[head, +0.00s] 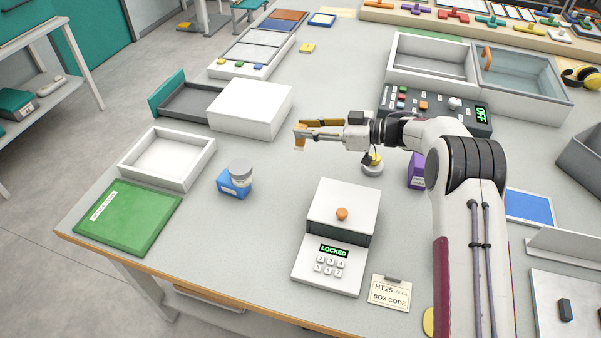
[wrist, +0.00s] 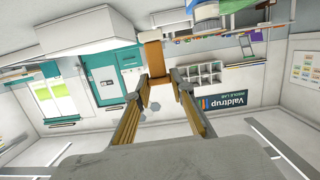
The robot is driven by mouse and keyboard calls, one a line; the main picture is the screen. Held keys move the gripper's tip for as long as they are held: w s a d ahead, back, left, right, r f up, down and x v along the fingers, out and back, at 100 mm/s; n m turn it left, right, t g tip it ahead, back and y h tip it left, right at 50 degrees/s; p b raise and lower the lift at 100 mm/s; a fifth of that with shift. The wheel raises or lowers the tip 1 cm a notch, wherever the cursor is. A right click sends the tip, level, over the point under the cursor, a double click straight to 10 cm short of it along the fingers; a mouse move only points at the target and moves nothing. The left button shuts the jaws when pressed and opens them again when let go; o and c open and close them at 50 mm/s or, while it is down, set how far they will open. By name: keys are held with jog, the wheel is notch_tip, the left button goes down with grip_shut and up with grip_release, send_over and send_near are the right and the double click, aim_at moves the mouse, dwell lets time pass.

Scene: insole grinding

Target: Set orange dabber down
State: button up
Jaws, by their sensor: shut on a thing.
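My gripper (head: 304,130) reaches out level to the left above the bench, right of the white box. It is shut on a small orange-tan piece, the orange dabber (head: 299,142), which sits at the fingertips clear of the bench. In the wrist view, the brown-orange dabber (wrist: 153,58) sits between the tips of my gripper (wrist: 160,78). Its far end overlaps the white area behind it there, and its full shape is hard to tell.
Below stand a blue block with a grey-lidded jar (head: 239,172) and a locked white box (head: 343,207) with an orange knob. An open white tray (head: 205,160), a green mat (head: 130,222) and a white box with open drawer (head: 251,105) lie left. A dark control panel (head: 440,108) stands right.

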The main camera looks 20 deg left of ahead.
aim_at(306, 146)
jog(key=shift+f, duration=3.15)
jog(key=shift+f, duration=1.85)
jog(key=shift+f, duration=0.15)
jog(key=o, duration=1)
jog(key=shift+c, duration=0.2)
jog(key=shift+d+r, duration=0.2)
jog(key=d, duration=0.3)
jog(key=d+r, duration=0.1)
jog(key=d, duration=0.3)
jog(key=d+r, duration=0.1)
jog(key=d, duration=0.3)
jog(key=shift+d+r, duration=0.1)
jog(key=shift+d, duration=0.1)
